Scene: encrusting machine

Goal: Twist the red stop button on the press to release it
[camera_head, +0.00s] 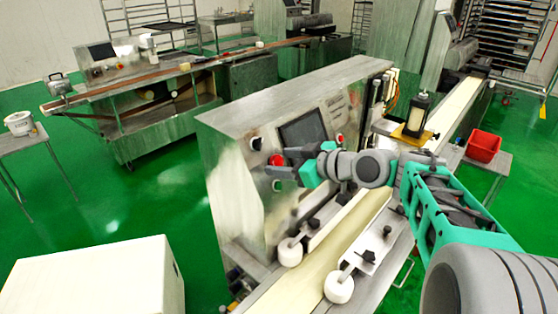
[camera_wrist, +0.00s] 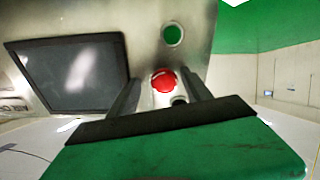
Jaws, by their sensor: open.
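The red stop button (camera_wrist: 163,82) is on the metal front of the press, between the two fingers of my gripper (camera_wrist: 162,92) in the wrist view. The fingers stand apart on either side of it. A gap shows between each finger and the button, and I cannot tell whether the tips reach past it. In the head view the red button (camera_head: 275,160) shows at the tip of my gripper (camera_head: 284,161), partly hidden by it. My gripper is open and holds nothing.
A dark screen (camera_wrist: 75,75) and a green button (camera_wrist: 173,35) are close by on the same panel. A black knob (camera_head: 256,143) and another red button (camera_head: 339,138) also sit on the panel. The conveyor belt (camera_head: 330,245) with white rollers runs below my arm.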

